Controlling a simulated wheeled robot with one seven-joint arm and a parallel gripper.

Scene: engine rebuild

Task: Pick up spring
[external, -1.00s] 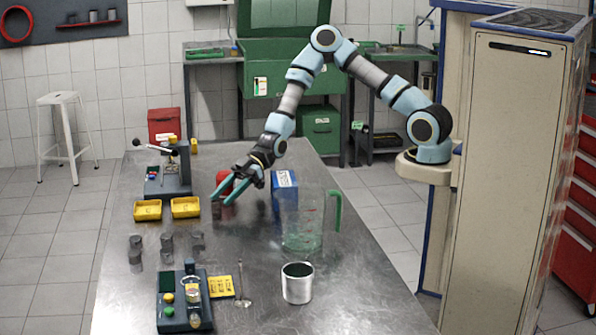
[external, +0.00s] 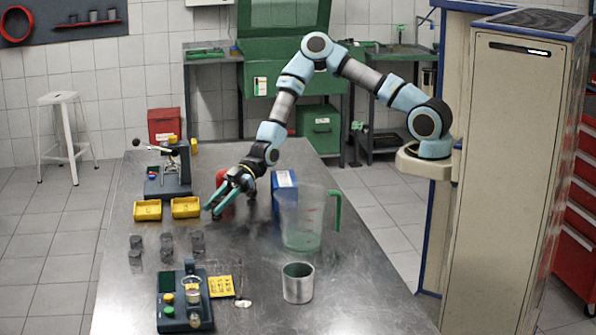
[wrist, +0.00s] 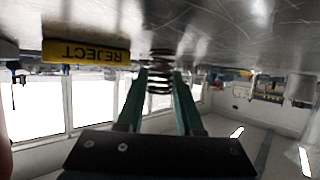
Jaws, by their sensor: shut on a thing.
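The spring (wrist: 161,72) is a dark metal coil, held between the green fingertips of my gripper (wrist: 161,80) in the wrist view. My gripper is shut on it. The wrist picture is upside down, and the spring's end is at or very near the metal table top. In the external view my gripper (external: 211,212) is low over the table, just right of the yellow trays. The spring is too small there to make out clearly.
Two yellow trays (external: 147,210) (external: 186,208) stand left of my gripper; one marked REJECT shows in the wrist view (wrist: 86,51). A red object (external: 223,180), blue box (external: 284,183), clear jug (external: 300,222) and metal cup (external: 298,284) stand nearby. Several grey cylinders (external: 167,243) are front left.

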